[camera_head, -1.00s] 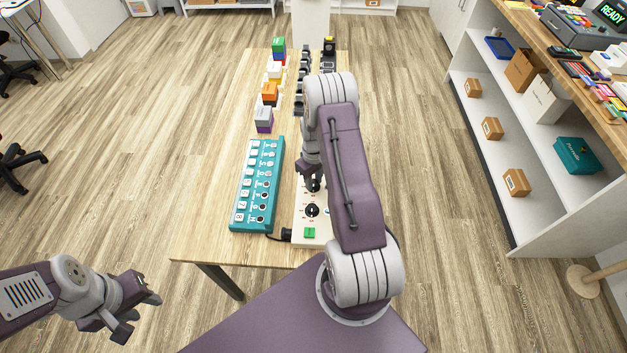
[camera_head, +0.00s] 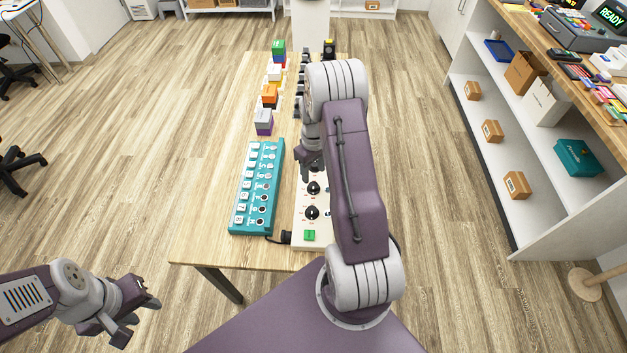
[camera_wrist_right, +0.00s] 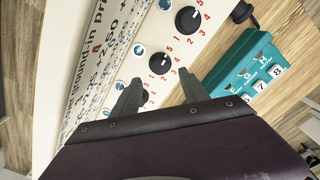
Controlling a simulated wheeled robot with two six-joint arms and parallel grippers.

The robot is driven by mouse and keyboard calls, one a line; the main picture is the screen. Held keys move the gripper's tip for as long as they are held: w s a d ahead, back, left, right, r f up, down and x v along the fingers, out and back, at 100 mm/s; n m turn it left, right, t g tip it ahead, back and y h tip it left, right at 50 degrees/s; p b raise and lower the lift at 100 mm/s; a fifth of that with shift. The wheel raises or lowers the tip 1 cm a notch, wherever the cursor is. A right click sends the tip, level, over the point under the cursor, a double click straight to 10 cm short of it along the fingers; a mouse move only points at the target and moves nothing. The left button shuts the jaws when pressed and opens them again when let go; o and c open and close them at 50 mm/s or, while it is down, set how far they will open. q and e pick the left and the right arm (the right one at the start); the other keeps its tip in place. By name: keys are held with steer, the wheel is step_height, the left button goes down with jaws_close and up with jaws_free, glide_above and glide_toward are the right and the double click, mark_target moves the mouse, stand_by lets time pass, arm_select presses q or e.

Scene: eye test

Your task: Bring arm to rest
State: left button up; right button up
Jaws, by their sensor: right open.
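My right gripper (camera_head: 312,170) is above the white panel with black knobs (camera_head: 298,222) on the wooden table, its arm folded up over the table's right part. In the right wrist view, its open fingers (camera_wrist_right: 158,90) point over the same panel (camera_wrist_right: 112,68), which has numbered black dials. One dial shows partly between and behind the fingers; no object is held. Whether a finger touches the panel I cannot tell. My left gripper (camera_head: 138,307) hangs at the lower left, clear of the table, with its fingers apart and nothing between them.
A teal panel with numbered keys (camera_head: 246,228) lies left of the white panel and also shows in the right wrist view (camera_wrist_right: 232,62). Coloured blocks (camera_head: 264,118) stand farther back on the table (camera_head: 205,190). A shelf unit (camera_head: 545,205) with boxes stands right.

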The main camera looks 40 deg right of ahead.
steer(key=shift+r, duration=1.3)
